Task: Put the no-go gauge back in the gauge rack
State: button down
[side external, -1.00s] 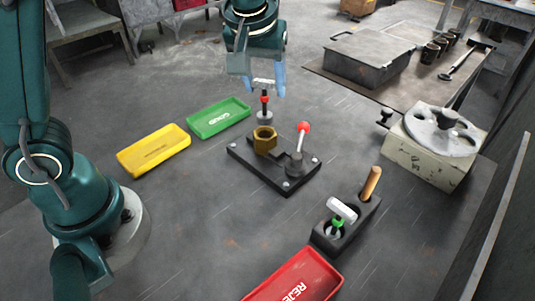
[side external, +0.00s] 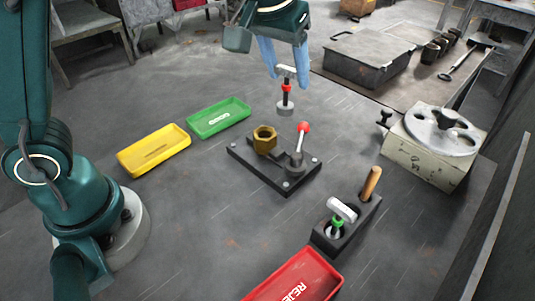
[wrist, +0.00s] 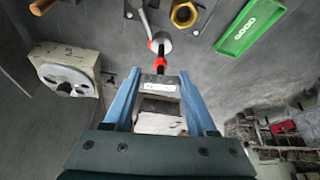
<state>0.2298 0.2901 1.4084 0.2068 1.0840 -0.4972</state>
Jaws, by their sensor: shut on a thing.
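The no-go gauge (side external: 286,88) has a white crossbar handle, a red band, a dark stem and a grey disc end. My gripper (side external: 287,73) is shut on its handle and holds it upright in the air, behind the black fixture in the side view. In the wrist view the gauge (wrist: 161,46) points away between the blue fingers of my gripper (wrist: 160,82). The black gauge rack (side external: 358,222) stands at the lower right, apart from my gripper. A green-banded gauge (side external: 340,211) and a wooden handle (side external: 371,182) stand in it.
The black fixture (side external: 255,172) holds a brass hex nut (side external: 265,139) and a red-knobbed lever (side external: 302,128). A green tray (side external: 218,118), a yellow tray (side external: 153,150) and a red tray (side external: 300,278) lie around. A pale block with a disc (side external: 430,160) stands right.

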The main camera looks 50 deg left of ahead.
jog(key=s+d+f+m+h, duration=0.1)
jog(key=d+f+m, duration=0.2)
jog(key=d, duration=0.6)
jog(key=s+d+f+m+h, duration=0.2)
jog(key=d+f+m, duration=0.2)
jog(key=d, duration=0.5)
jog(key=shift+d+m, duration=0.25)
jog(key=shift+m, duration=0.45)
jog(key=shift+f, duration=1.85)
jog(key=shift+c, duration=0.6)
grip_release()
jog(key=shift+g, duration=0.3)
